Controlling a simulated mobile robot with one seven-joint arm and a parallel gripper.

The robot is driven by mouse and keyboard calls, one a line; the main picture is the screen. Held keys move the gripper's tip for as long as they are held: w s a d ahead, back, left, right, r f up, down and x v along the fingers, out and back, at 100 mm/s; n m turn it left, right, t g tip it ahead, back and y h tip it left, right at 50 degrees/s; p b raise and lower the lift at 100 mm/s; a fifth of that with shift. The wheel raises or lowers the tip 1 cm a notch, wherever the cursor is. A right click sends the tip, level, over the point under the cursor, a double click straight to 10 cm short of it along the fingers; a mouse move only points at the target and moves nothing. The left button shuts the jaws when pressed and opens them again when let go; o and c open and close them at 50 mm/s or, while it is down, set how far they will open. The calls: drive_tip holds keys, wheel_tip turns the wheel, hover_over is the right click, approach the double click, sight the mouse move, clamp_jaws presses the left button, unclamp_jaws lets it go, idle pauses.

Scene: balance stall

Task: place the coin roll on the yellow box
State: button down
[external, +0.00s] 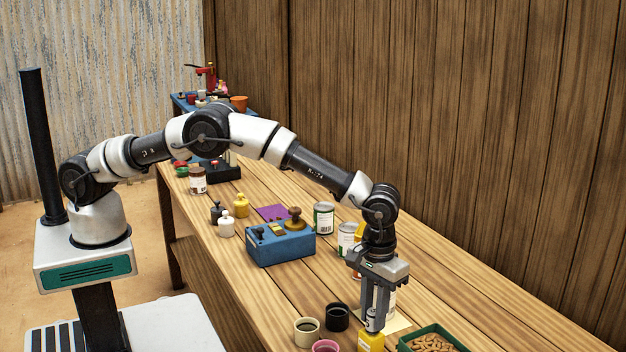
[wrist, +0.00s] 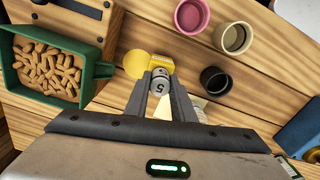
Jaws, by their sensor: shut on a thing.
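My gripper (external: 375,314) points straight down over the near right part of the wooden table. It is shut on a small grey-white cylinder marked 5, the coin roll (wrist: 160,86), which also shows between the fingers in the external view (external: 372,325). The yellow box (external: 371,342) is directly below the roll, cut by the lower picture edge. In the wrist view the yellow box (wrist: 162,63) is just beyond the fingertips, with a rounded yellow shape beside it. I cannot tell whether the roll touches the box.
A green tray of peanuts (external: 407,346) is close on the right. A cream cup (external: 307,333), a black cup (external: 337,317) and a pink cup (external: 325,347) stand left of the gripper. Cans (external: 323,217) and a blue box with knobs (external: 281,247) stand farther back.

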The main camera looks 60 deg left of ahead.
sight(374, 311)
drive_tip(key=shift+f, duration=0.15)
drive_tip(key=c, duration=1.5)
unclamp_jaws()
wheel_tip(374, 311, up, 12)
drive_tip(key=shift+r, duration=0.2)
